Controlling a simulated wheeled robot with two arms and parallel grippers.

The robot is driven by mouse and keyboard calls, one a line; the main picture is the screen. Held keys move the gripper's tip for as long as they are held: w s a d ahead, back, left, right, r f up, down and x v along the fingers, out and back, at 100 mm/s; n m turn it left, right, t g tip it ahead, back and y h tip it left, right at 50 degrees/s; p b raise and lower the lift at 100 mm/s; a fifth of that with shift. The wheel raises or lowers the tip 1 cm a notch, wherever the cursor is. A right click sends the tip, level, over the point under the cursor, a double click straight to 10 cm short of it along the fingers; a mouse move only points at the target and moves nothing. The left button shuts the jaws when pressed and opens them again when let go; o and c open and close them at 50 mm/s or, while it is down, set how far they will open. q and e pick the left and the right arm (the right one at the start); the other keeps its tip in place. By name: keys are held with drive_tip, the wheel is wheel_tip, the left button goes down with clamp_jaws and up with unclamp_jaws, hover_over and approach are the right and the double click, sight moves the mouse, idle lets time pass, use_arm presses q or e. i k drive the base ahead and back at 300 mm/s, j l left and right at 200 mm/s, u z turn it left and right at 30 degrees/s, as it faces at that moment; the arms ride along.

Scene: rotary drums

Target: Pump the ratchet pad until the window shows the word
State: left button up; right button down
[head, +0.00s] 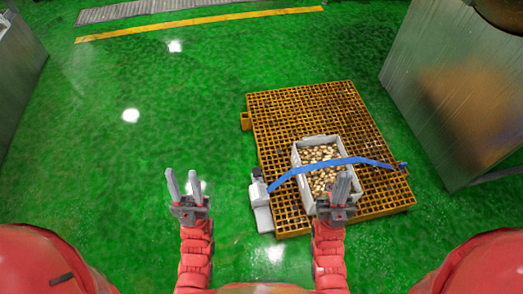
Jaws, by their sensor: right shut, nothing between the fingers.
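A pale grey ratchet device (262,212) stands at the left edge of the orange pallet. No window or word on it can be made out at this size. A blue strap (330,167) runs from it over a crate to the pallet's right side. My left gripper (182,176) is open and empty, left of the device and apart from it. My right gripper (342,182) is shut with nothing in it. In this view it overlaps the crate's front right corner; I cannot tell whether it touches.
The light grey crate (298,178), full of small brownish pieces, sits on the orange grid pallet (300,110). A large metal cabinet (440,90) stands at the right. The green floor (150,80) to the left is clear, with a yellow line (200,23) farther back.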

sight(257, 172)
drive_tip(key=i+j+z, duration=0.35)
drive_tip(key=i+j, duration=0.4)
drive_tip(key=j, duration=0.15)
